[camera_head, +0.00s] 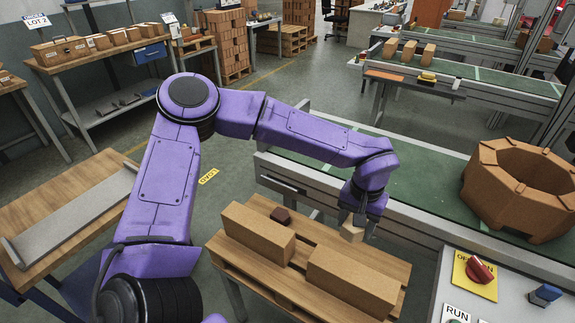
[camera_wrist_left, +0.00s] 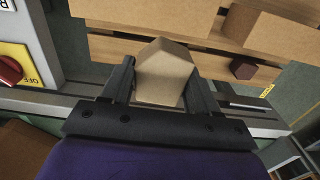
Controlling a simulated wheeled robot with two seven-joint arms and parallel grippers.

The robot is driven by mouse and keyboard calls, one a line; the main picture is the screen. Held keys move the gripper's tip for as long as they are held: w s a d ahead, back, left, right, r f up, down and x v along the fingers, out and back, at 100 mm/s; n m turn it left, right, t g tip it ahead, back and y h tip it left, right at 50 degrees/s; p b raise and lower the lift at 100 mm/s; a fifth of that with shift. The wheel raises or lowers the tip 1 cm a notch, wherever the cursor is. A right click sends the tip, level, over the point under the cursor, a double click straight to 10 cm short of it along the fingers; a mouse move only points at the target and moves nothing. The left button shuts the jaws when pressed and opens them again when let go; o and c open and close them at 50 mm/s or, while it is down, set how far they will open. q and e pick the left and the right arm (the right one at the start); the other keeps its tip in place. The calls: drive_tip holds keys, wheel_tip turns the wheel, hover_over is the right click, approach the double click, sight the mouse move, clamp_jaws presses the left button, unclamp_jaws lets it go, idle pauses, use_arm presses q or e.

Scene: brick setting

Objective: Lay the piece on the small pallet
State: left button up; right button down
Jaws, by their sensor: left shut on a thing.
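My left gripper (camera_head: 358,212) is shut on a light tan piece (camera_head: 352,232) with a pointed, angular outline. The piece also shows between the two dark fingers of the left gripper (camera_wrist_left: 160,92) in the wrist view (camera_wrist_left: 165,72). The small wooden pallet (camera_head: 238,270) stands in front of the conveyor. The piece hangs at the pallet's far edge, by the conveyor rail; its exact height over the slats is hard to tell. My right gripper is not in view.
Two long tan bricks (camera_head: 257,233) (camera_head: 352,281) lie on the pallet, with a small dark brown piece (camera_head: 280,214) behind the left one. The green conveyor (camera_head: 420,192) carries a large brown ring (camera_head: 530,190). A control panel with a red knob (camera_head: 479,270) is at right.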

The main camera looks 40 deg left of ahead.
use_arm(q)
drive_tip(key=a+f+n+b, duration=0.1)
drive_tip(key=n, duration=0.2)
drive_tip(key=w+a+f+n+b, duration=0.1)
drive_tip(key=n, duration=0.3)
drive_tip(key=a+f+n+b, duration=0.1)
drive_tip(key=n+b, duration=0.1)
drive_tip(key=n, duration=0.1)
drive_tip(key=shift+w+f+n, duration=0.3)
drive_tip(key=shift+f, duration=0.05)
drive_tip(key=n+b, duration=0.8)
drive_tip(key=n, duration=1.7)
approach(322, 242)
drive_tip(key=shift+n, duration=0.3)
wheel_tip(322, 242, down, 6)
drive_tip(key=shift+s+f, duration=0.1)
drive_tip(key=shift+f, duration=0.05)
drive_tip(key=o, duration=1.1)
